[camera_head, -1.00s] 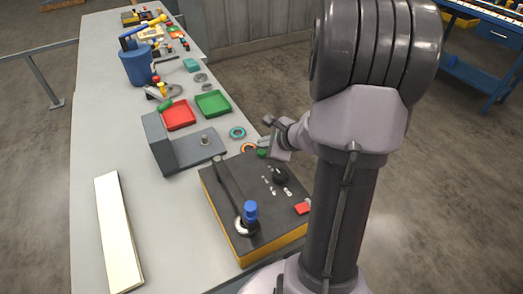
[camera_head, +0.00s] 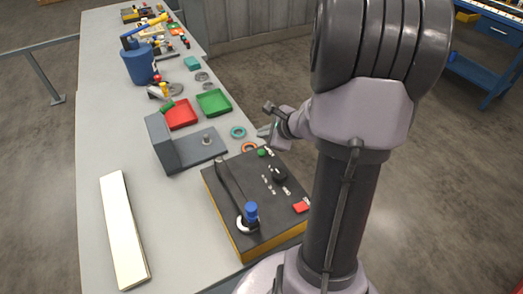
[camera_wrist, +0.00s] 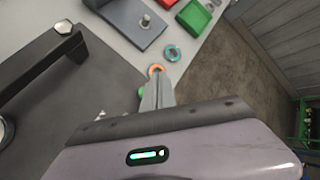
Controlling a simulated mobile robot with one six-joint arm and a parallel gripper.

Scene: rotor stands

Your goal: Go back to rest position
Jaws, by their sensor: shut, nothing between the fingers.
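My gripper (camera_head: 266,132) is shut and empty in the head view, held at the right edge of the grey workbench (camera_head: 95,130), near the far right corner of the dark control box. In the wrist view my gripper (camera_wrist: 158,78) shows its fingers together, with their tips near an orange ring (camera_wrist: 156,70). That ring also lies on the bench in the head view (camera_head: 249,147). My arm stands to the right of the bench and hides part of the control box's right side.
The control box (camera_head: 240,190) has a blue-topped lever (camera_head: 251,212) and a black knob. Behind it are a grey bracket (camera_head: 165,145), a teal ring (camera_head: 238,132), a red tray (camera_head: 181,114) and a green tray (camera_head: 213,103). A pale board (camera_head: 124,230) lies left.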

